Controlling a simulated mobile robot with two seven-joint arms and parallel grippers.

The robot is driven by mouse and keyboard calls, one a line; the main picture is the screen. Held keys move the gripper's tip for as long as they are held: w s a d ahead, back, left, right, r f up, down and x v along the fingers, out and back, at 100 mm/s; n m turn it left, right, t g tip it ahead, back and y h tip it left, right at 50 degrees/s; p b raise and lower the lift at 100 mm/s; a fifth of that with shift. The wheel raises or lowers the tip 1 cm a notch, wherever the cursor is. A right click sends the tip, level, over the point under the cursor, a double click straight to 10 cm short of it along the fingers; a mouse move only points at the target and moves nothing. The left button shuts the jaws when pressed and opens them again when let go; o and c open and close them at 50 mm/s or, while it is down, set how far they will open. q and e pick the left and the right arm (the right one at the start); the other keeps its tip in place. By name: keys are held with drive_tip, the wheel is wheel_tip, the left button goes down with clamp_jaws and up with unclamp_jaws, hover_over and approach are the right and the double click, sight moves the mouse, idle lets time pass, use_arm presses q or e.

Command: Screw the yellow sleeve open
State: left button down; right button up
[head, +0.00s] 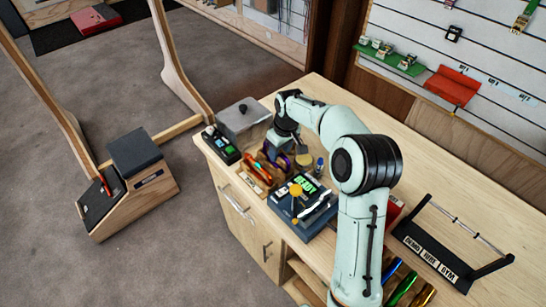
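A small yellow round piece (296,190) stands above a dark blue device (285,205) on the wooden counter. I cannot tell whether it is the yellow sleeve; no other clear yellow sleeve shows. An orange carabiner (262,170) stands left of the device, with a purple one (284,161) just behind it. My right arm reaches over the counter from the front. My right gripper (281,146) points down near the purple carabiner, behind the yellow piece. Its fingertips are too small and dark to show whether they are open or touching anything. My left gripper is not in view.
A grey lidded box (243,122) and a black tray (221,145) with green items are at the counter's far left end. A black rack (440,250) with a bar stands at the right. Colored tubes (403,287) lie at the front. The counter's back right is clear.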

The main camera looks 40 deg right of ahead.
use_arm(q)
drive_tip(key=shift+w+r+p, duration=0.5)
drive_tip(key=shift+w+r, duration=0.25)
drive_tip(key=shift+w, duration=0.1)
use_arm(e)
drive_tip(key=shift+r, duration=1.35)
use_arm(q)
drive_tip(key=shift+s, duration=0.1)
use_arm(e)
drive_tip(key=shift+a+f, duration=0.15)
drive_tip(key=shift+a, duration=0.35)
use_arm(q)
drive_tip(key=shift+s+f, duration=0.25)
use_arm(e)
drive_tip(key=shift+s+a, duration=0.1)
drive_tip(key=shift+a, duration=0.05)
drive_tip(key=shift+f+b, duration=0.7)
drive_tip(key=shift+f, duration=0.65)
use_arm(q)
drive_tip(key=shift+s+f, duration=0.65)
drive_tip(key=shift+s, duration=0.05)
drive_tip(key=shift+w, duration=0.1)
